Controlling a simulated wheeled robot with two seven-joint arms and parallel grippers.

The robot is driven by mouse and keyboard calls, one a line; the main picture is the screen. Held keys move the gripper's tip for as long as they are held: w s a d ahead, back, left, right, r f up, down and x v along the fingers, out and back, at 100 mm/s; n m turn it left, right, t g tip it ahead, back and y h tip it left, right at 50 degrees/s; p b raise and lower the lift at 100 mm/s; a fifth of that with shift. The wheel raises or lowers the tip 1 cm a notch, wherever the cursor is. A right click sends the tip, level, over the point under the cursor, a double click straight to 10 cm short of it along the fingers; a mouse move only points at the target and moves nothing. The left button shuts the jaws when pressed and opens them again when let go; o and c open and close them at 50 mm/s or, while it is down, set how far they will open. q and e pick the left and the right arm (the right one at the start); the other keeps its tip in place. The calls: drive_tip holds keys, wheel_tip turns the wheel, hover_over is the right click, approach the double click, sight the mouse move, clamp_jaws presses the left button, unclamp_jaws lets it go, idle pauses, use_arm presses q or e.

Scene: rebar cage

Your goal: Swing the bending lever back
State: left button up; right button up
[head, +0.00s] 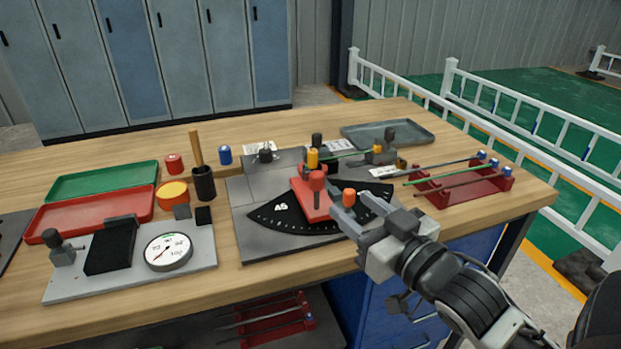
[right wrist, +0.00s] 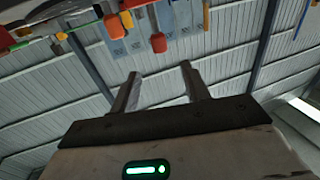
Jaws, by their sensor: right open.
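The bending lever (head: 308,204) is a red arm on the bender plate (head: 248,236), lying over a black angle scale (head: 275,216). Contact cannot be told. My left gripper is not in view.
A grey tray (head: 388,132) is behind. At left are a dial gauge (head: 168,251), red tray (head: 92,212), green tray (head: 100,181) and black cup (head: 204,184).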

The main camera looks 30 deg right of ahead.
sight(322, 181)
drive_tip(key=w+b, duration=0.4)
drive_tip(key=b, duration=0.1)
drive_tip(key=shift+w+f, duration=0.4)
drive_tip(key=w, duration=0.7)
drive_tip(key=shift+r+p, duration=0.3)
drive_tip(key=shift+r, duration=0.05)
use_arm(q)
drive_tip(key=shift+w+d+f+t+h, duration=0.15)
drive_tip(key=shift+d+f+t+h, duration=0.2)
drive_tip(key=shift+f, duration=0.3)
use_arm(e)
drive_tip(key=shift+w+a, duration=0.1)
drive_tip(key=shift+w, duration=0.6)
clamp_jaws()
